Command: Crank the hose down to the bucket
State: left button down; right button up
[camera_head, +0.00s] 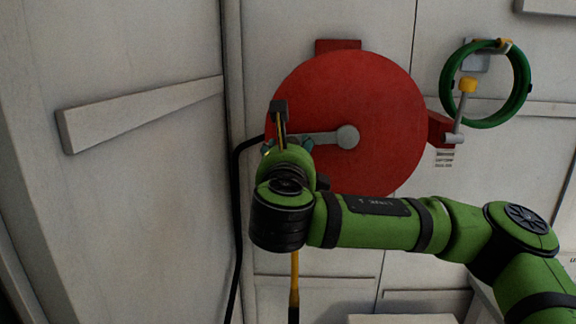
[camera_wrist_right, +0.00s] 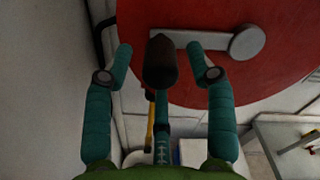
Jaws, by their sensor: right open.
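A red hose reel (camera_head: 385,110) is mounted on the white wall. Its grey crank arm (camera_head: 318,138) points left from the hub. The dark crank handle (camera_wrist_right: 161,62) sticks out toward the right wrist camera. My right gripper (camera_head: 287,144) is open at the handle. In the right wrist view its teal fingers stand on either side of the handle, with gaps. A yellow hose (camera_head: 294,272) with a black lower end hangs below the reel, partly hidden by my arm. I cannot make out the bucket for certain. My left gripper is out of view.
A coiled green hose (camera_head: 448,82) hangs on the wall to the right, beside a yellow-tipped lever (camera_head: 462,105). A black cable (camera_head: 238,220) runs down the wall corner. A grey table (camera_wrist_right: 290,140) stands lower right in the wrist view.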

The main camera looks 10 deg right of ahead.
jog(key=v, duration=0.9)
jog(key=shift+s, duration=0.15)
